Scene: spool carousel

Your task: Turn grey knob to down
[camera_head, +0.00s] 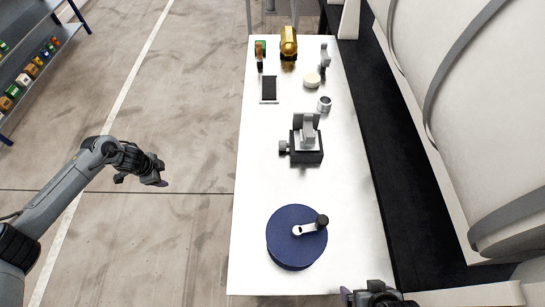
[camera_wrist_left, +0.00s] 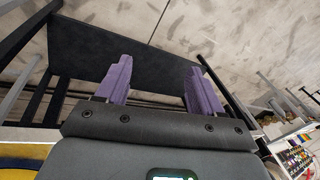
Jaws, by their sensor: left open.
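A small grey knob (camera_head: 283,147) sticks out of the left side of a black and grey vise-like fixture (camera_head: 307,157) in the middle of the white table. Which way the knob is turned is too small to tell. My left gripper (camera_head: 158,176) is over the floor, left of the table and well apart from the knob. In the left wrist view its two purple fingers (camera_wrist_left: 158,78) are spread with nothing between them. My right gripper (camera_head: 376,298) is partly cut off at the bottom edge, by the table's near right corner; its opening is unclear.
A blue round carousel (camera_head: 283,245) with a crank (camera_head: 308,228) and black handle stands on the near table (camera_head: 252,185). A metal cup (camera_head: 324,103), a pale disc (camera_head: 312,80), a black plate (camera_head: 269,88) and a gold object (camera_head: 289,42) stand farther back. A shelf (camera_head: 35,60) is far left.

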